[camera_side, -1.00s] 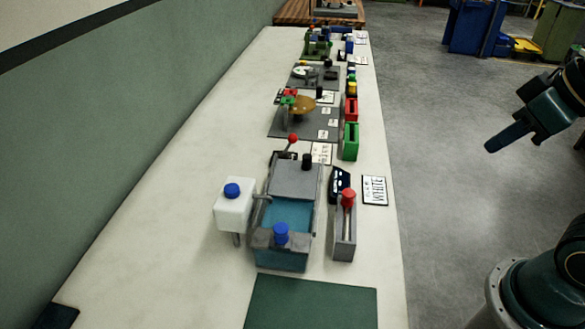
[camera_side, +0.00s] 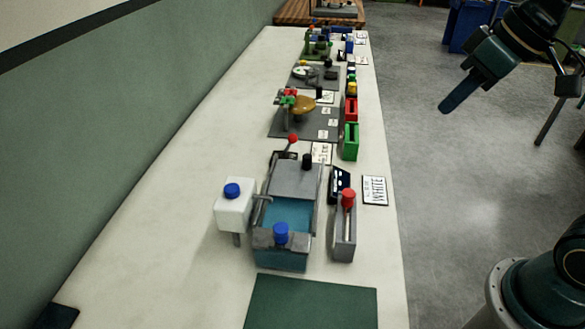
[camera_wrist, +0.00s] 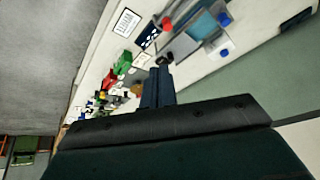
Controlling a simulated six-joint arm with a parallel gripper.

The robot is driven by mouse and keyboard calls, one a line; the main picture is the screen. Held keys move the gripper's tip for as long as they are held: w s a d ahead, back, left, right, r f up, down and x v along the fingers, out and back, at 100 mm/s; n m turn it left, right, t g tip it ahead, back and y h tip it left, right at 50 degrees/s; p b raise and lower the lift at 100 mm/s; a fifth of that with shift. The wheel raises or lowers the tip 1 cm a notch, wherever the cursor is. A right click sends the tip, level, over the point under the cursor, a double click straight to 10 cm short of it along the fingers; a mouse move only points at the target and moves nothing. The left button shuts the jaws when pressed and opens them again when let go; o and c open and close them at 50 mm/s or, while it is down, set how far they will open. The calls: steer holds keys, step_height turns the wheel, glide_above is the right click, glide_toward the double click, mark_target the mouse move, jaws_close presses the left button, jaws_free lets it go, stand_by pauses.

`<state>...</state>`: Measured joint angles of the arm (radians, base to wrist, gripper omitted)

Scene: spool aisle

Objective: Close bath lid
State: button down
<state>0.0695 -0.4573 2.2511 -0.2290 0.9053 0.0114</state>
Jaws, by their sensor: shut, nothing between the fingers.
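The bath (camera_side: 280,258) is a grey box on the bench with blue liquid (camera_side: 287,214) showing in its front part. A grey lid panel (camera_side: 293,180) with a black knob (camera_side: 307,160) is at its back end and leaves the liquid uncovered. A blue knob (camera_side: 281,232) stands at the bath's front. My gripper (camera_side: 446,106) is shut and empty, in the air right of the bench, apart from the bath. In the wrist view my shut fingers (camera_wrist: 157,88) point toward the bench, with the bath (camera_wrist: 185,45) beyond them at the upper right.
A white container with a blue cap (camera_side: 235,208) stands left of the bath. A grey post with a red knob (camera_side: 346,232) stands right of it, near a white label card (camera_side: 374,190). Red and green boxes (camera_side: 351,141) line the bench farther back. A green mat (camera_side: 312,302) lies in front.

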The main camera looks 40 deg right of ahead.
steer(key=w+f+n+g+y, duration=0.2)
steer(key=w+n+y, duration=0.1)
steer(key=w, duration=1.6)
steer(key=w+d+f+n+g+y, duration=0.2)
steer(key=w+d+f, duration=0.4)
steer(key=w+f, duration=0.4)
step_height(320, 180, down, 4)
steer(key=shift+w+d+n+y, duration=0.2)
steer(key=shift+n+y, duration=0.3)
steer(key=shift+n, duration=0.3)
steer(key=shift+a+f, duration=0.1)
steer(key=s+a+f, duration=0.1)
steer(key=a+f, duration=0.6)
steer(key=a, duration=0.2)
steer(key=shift+s+f, duration=0.35)
steer(key=shift+s, duration=0.05)
steer(key=shift+a, duration=0.15)
